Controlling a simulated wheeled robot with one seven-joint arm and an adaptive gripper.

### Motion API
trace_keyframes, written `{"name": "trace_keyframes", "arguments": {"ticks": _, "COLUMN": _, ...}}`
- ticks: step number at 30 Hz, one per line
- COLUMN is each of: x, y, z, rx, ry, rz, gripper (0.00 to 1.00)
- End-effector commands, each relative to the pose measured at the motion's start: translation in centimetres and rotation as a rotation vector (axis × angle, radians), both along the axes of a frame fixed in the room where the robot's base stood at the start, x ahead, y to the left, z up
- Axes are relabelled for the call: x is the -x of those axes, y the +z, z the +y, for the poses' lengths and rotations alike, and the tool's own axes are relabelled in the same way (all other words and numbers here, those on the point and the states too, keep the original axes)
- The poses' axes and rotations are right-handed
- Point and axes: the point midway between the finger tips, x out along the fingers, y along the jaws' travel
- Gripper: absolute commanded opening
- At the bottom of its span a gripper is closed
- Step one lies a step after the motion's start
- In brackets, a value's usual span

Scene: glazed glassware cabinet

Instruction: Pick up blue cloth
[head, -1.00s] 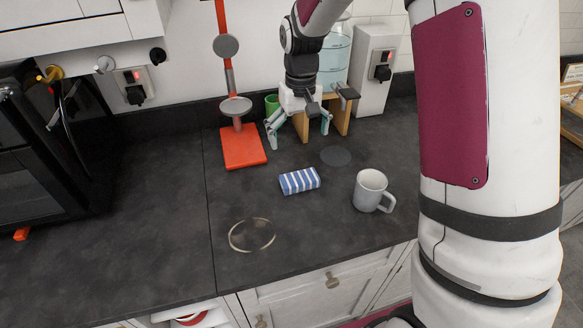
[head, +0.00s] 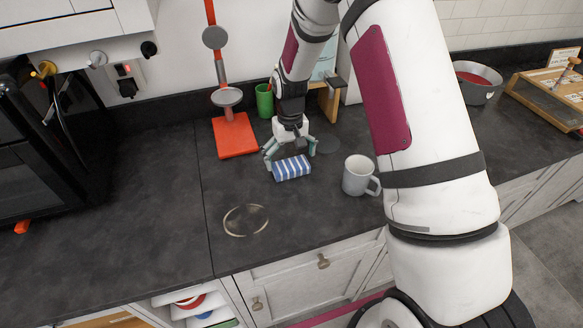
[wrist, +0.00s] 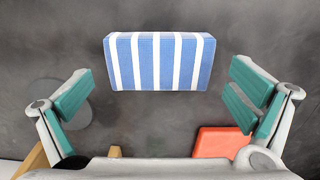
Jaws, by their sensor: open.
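The blue cloth (head: 291,168) is a folded block with blue and white stripes, lying on the dark countertop. In the wrist view the cloth (wrist: 160,61) is ahead of the fingertips, roughly centred between them. My gripper (head: 290,155) is open just behind the cloth, pointing down, with its teal-padded fingers at either side. In the wrist view the gripper (wrist: 165,98) is spread wider than the cloth, with nothing between its pads.
A grey mug (head: 358,175) stands right of the cloth. A clear round dish (head: 246,220) lies in front, to the left. A red stand (head: 236,138) and a green cup (head: 264,100) are behind.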

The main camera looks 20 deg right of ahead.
Motion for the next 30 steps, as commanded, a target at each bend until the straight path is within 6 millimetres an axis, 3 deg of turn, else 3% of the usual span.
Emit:
{"name": "trace_keyframes", "arguments": {"ticks": 6, "x": 0.1, "y": -2.3, "z": 0.0, "rx": 0.000, "ry": 0.000, "rz": 0.000, "gripper": 1.00}}
{"name": "trace_keyframes", "arguments": {"ticks": 14, "x": 0.0, "y": -2.6, "z": 0.0, "rx": 0.000, "ry": 0.000, "rz": -0.001, "gripper": 1.00}}
{"name": "trace_keyframes", "arguments": {"ticks": 15, "x": 0.0, "y": -2.6, "z": 0.0, "rx": 0.000, "ry": 0.000, "rz": -0.001, "gripper": 0.98}}
{"name": "trace_keyframes", "arguments": {"ticks": 19, "x": 0.0, "y": -2.6, "z": -0.1, "rx": 0.000, "ry": 0.000, "rz": -0.001, "gripper": 0.68}}
{"name": "trace_keyframes", "arguments": {"ticks": 20, "x": 0.0, "y": -2.6, "z": 0.0, "rx": 0.000, "ry": 0.000, "rz": -0.001, "gripper": 0.66}}
{"name": "trace_keyframes", "arguments": {"ticks": 30, "x": 0.0, "y": -2.5, "z": -0.1, "rx": 0.000, "ry": 0.000, "rz": -0.001, "gripper": 0.65}}
